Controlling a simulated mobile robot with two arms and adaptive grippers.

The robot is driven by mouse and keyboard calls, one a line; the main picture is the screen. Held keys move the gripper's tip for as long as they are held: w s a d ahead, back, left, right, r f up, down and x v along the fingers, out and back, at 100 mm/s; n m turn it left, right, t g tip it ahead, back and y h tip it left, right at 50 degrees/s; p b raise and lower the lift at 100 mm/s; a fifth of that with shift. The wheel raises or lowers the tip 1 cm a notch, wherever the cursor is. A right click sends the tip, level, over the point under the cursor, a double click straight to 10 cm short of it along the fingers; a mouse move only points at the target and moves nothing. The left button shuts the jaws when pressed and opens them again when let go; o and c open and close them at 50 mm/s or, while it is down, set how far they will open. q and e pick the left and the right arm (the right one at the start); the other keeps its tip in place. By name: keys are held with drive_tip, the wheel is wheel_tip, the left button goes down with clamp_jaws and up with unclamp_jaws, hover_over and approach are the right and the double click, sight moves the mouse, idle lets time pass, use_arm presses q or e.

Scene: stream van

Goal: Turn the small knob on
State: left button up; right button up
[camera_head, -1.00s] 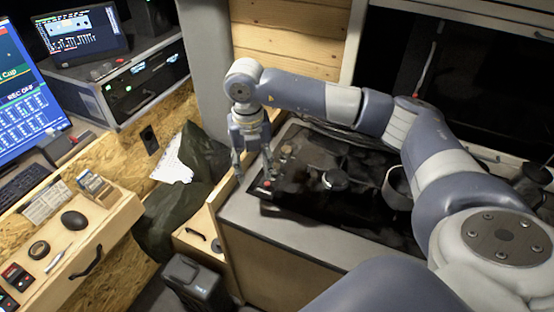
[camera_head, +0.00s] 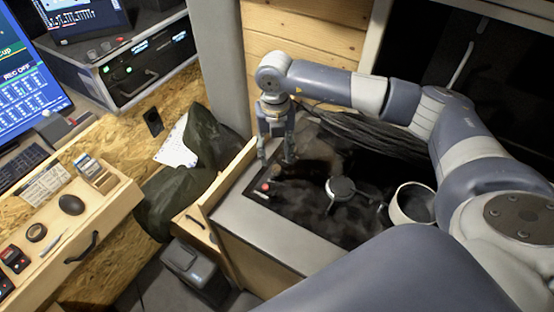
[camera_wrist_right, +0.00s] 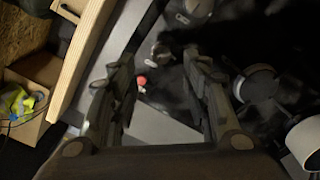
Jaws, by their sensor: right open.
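The black cooktop (camera_head: 310,215) is set in a grey counter. At its left end are a small red knob or button (camera_head: 266,187) and a dark knob (camera_head: 277,172) just behind it. The red one also shows in the right wrist view (camera_wrist_right: 141,81), with a dark round knob (camera_wrist_right: 160,48) above it. My right gripper (camera_head: 276,161) points down over this end, open and empty. In the wrist view its fingers (camera_wrist_right: 157,65) stand either side of the knobs, with no visible contact. Which knob is the small one, I cannot tell. My left gripper is out of view.
A wooden edge board (camera_head: 228,175) runs along the counter's left side. A dark bin (camera_head: 192,268) stands on the floor below. Dark cloth (camera_head: 180,195) lies to the left.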

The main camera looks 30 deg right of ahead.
sight(276, 167)
drive_tip(key=f, duration=0.3)
drive_tip(key=f+p, duration=0.1)
drive_tip(key=f, duration=0.1)
drive_tip(key=shift+w+d+f+p, duration=0.1)
drive_tip(key=shift+d+f+p, duration=0.1)
drive_tip(key=shift+f+p, duration=0.15)
drive_tip(key=shift+f, duration=0.35)
drive_tip(key=shift+a+f, duration=0.15)
drive_tip(key=c, duration=0.9)
clamp_jaws()
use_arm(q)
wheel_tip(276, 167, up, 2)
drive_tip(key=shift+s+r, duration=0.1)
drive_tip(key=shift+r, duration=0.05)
